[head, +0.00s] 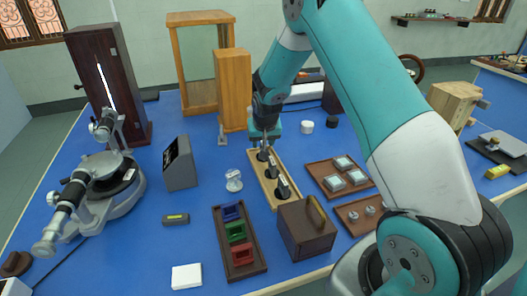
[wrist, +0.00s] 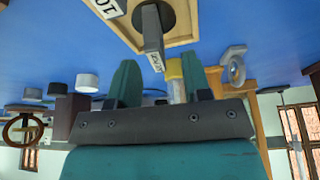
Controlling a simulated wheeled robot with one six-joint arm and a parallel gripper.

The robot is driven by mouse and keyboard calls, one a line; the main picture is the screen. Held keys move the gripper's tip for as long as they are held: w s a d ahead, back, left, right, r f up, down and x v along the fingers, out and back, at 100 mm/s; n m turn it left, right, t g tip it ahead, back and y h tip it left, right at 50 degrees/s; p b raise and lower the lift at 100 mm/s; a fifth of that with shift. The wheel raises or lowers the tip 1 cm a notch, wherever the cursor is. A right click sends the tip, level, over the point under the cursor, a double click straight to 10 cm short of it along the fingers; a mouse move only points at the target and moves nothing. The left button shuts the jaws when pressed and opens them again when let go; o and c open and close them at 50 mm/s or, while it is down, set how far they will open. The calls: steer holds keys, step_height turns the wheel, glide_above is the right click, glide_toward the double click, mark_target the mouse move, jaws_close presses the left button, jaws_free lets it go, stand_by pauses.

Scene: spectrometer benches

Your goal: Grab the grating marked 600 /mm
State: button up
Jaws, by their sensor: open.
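A wooden rack (head: 261,185) in the middle of the bench holds a row of dark round-based pieces with pale labels; its edge also shows in the wrist view (wrist: 185,40). The nearest piece (head: 282,188) stands at the rack's front end. My gripper (head: 264,143) is over the rack's far end. In the wrist view, my gripper (wrist: 160,82) has its fingers apart, with a labelled grey piece (wrist: 152,42) just ahead of the gap between them. Its label is too small to read surely. Another label beside it seems to begin with 10. I cannot tell which piece is marked 600 /mm.
A brown box (head: 305,232) stands in front of the rack. A tray with coloured holders (head: 243,272) is at left, and a tray of glass-topped squares (head: 326,178) is at right. A tall wooden block (head: 234,88) stands behind.

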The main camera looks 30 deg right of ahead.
steer(key=p+x, duration=0.1)
steer(key=x, duration=0.3)
steer(key=shift+d+f, duration=0.15)
steer(key=shift+f, duration=0.1)
steer(key=shift+s, duration=0.1)
jaws_close()
